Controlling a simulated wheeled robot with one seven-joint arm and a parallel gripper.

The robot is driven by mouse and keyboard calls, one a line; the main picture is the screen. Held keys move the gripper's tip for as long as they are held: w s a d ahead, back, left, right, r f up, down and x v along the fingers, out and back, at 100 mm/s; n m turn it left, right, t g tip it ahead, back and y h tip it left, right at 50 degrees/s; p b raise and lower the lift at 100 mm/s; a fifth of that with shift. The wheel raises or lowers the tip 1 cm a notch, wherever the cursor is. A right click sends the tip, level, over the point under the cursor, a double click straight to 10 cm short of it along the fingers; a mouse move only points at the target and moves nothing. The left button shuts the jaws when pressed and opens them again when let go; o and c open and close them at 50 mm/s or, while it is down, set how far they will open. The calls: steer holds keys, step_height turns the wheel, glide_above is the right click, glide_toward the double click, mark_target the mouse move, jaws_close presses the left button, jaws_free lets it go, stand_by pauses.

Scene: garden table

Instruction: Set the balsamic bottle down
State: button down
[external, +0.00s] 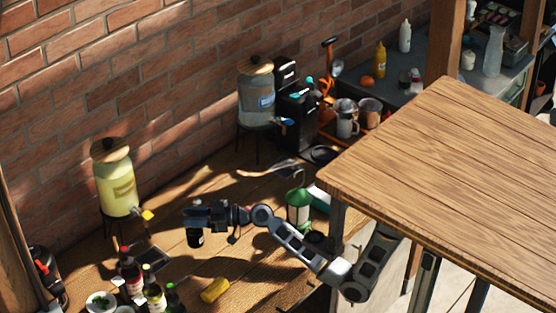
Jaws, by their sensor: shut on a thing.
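My gripper (192,217) is at the end of my arm, over the middle of the wooden table (190,268). It is shut on a small dark bottle (195,239), which looks like the balsamic bottle. The bottle hangs roughly upright below the jaws, and its upper part is hidden by the gripper. I cannot tell whether its base touches the table.
Several bottles (153,291) stand at the lower left, near a bowl of greens (101,302). A yellow drink dispenser (116,184) stands by the wall. A green lantern (298,207) stands beside my arm. A yellow object (214,290) lies at the front.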

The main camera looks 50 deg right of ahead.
mark_target(194, 229)
steer(key=shift+f, duration=2.4)
steer(key=shift+f, duration=0.15)
steer(key=c, duration=0.7)
jaws_free()
steer(key=b+v, duration=0.3)
steer(key=v, duration=0.9)
steer(key=shift+r, duration=0.2)
steer(key=shift+o, duration=0.5)
